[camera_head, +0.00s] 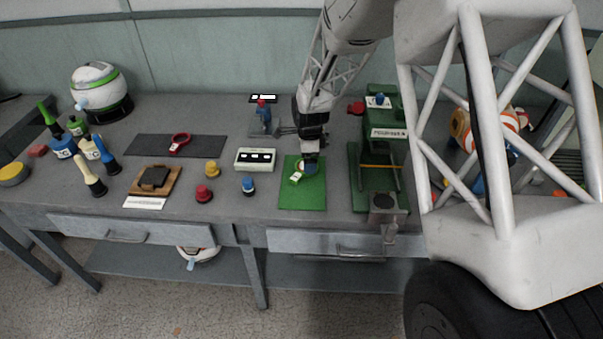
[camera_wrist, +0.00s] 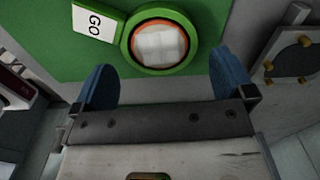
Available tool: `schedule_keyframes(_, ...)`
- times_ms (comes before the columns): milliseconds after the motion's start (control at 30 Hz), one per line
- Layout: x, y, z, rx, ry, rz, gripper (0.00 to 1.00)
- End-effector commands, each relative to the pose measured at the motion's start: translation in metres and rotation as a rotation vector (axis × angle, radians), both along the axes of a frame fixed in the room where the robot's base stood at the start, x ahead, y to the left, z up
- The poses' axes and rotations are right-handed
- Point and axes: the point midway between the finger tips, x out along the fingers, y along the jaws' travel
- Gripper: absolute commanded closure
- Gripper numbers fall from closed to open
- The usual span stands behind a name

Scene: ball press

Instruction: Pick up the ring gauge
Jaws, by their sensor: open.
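The ring gauge (camera_wrist: 160,71) is a green ring with an orange inner edge and a white tag reading GO (camera_wrist: 94,21). In the head view the ring gauge (camera_head: 296,178) lies on a green mat (camera_head: 302,201), partly hidden by my gripper. Something whitish shows inside the ring. My gripper (camera_head: 309,166) is over the mat, pointing down at the ring. In the wrist view the two blue fingers of my gripper (camera_wrist: 163,62) are open and apart, one on each side of the ring's near edge. I cannot tell their exact height above it.
A green press (camera_head: 378,155) stands just right of the mat. A white-faced box (camera_head: 255,159) and a blue-and-white knob (camera_head: 248,186) are to the left. A red ring with a handle (camera_head: 181,142) lies on a dark mat. The front strip of bench is clear.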

Motion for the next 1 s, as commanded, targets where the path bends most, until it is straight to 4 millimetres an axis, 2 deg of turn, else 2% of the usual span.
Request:
schedule_keyframes(133,0.000,0.000,-0.017,0.000,0.001,0.000,0.00)
schedule_keyframes(300,0.000,0.000,-0.027,0.000,0.000,0.000,0.00)
schedule_keyframes(867,0.000,0.000,-0.028,0.000,-0.001,0.000,0.00)
schedule_keyframes(1000,0.000,0.000,-0.028,0.000,-0.001,0.000,0.21)
